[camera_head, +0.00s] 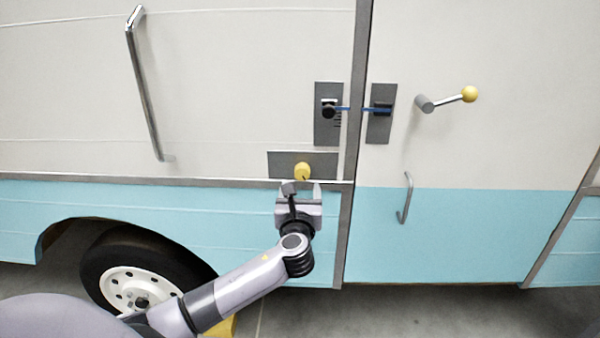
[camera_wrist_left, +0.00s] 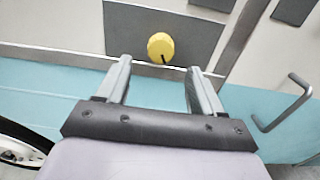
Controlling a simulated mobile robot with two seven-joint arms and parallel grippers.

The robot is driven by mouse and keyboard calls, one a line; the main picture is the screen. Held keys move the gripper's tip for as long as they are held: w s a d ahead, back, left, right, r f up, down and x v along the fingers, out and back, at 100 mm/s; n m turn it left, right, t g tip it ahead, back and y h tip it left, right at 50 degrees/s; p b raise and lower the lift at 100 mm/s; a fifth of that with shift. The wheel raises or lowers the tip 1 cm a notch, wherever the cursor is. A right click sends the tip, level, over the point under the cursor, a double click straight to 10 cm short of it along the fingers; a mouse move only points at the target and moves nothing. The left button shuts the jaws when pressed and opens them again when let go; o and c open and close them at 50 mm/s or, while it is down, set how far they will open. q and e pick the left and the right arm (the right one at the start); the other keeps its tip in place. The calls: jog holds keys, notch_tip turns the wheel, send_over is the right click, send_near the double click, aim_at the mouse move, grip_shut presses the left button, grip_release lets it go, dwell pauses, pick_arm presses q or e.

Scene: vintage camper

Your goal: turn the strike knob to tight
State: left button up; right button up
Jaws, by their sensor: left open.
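The yellow round knob (camera_head: 302,171) sits on a dark grey plate (camera_head: 281,158) low on the white body panel, left of the door seam. In the left wrist view the knob (camera_wrist_left: 161,46) shows a dark mark on its lower edge, pointing down. My left gripper (camera_head: 300,188) is open and empty just below the knob in the head view. In the wrist view its two fingers (camera_wrist_left: 158,78) point towards the plate, with the knob beyond and between their tips, apart from them. My right gripper is in neither view. I cannot read any label by the knob.
A latch with a blue strip (camera_head: 343,109) bridges two dark plates across the door seam. A crank with a yellow ball (camera_head: 469,94) and a small grab handle (camera_head: 406,198) stick out of the door. A long grab rail (camera_head: 146,90) is at left, above the wheel (camera_head: 130,287).

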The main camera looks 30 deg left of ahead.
aim_at(302, 175)
pick_arm(q)
jog(key=shift+x, duration=3.3)
jog(key=shift+c, duration=0.3)
jog(key=c, duration=1)
